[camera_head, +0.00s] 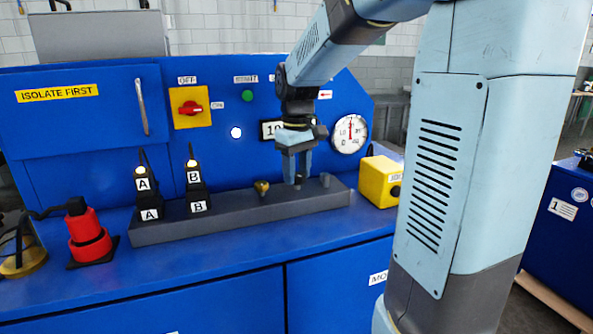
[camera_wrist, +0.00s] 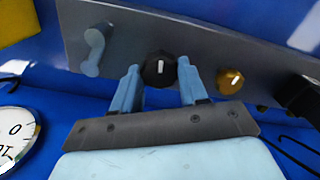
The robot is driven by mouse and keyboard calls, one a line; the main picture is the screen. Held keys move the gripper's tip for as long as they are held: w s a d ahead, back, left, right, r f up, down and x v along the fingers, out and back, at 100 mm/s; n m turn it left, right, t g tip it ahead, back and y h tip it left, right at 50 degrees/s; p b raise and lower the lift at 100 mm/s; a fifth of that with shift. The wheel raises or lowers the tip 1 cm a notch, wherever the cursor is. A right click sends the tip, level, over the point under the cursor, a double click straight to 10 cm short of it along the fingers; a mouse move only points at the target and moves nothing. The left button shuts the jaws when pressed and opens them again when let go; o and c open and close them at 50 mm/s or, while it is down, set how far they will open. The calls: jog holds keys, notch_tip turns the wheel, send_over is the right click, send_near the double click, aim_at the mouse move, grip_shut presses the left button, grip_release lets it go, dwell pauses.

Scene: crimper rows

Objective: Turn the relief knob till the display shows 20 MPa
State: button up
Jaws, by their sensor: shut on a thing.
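My gripper (camera_head: 297,181) points down at the grey manifold block (camera_head: 225,223) on the blue bench. In the wrist view its two fingers stand on either side of a black knob (camera_wrist: 160,70) with a white pointer mark, and it is shut on this knob. No label on the knob can be read. The fingers hide it in the head view. The display (camera_head: 267,130) on the blue panel is partly hidden by my wrist; "10" or the start of a longer number shows. A round white gauge (camera_head: 350,133) with a red needle is to its right.
A brass knob (camera_head: 262,187) and a grey lever (camera_head: 325,180) flank the gripper on the block. A yellow box (camera_head: 380,181) is at the right, a red device (camera_head: 88,235) at the far left.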

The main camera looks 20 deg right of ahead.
aim_at(297, 174)
jog(key=c, duration=0.4)
jog(key=shift+m, duration=0.9)
jog(key=shift+c, duration=0.2)
jog(key=o, duration=1.1)
jog(key=shift+c, duration=0.2)
notch_tip(297, 174, up, 14)
jog(key=shift+f, duration=0.15)
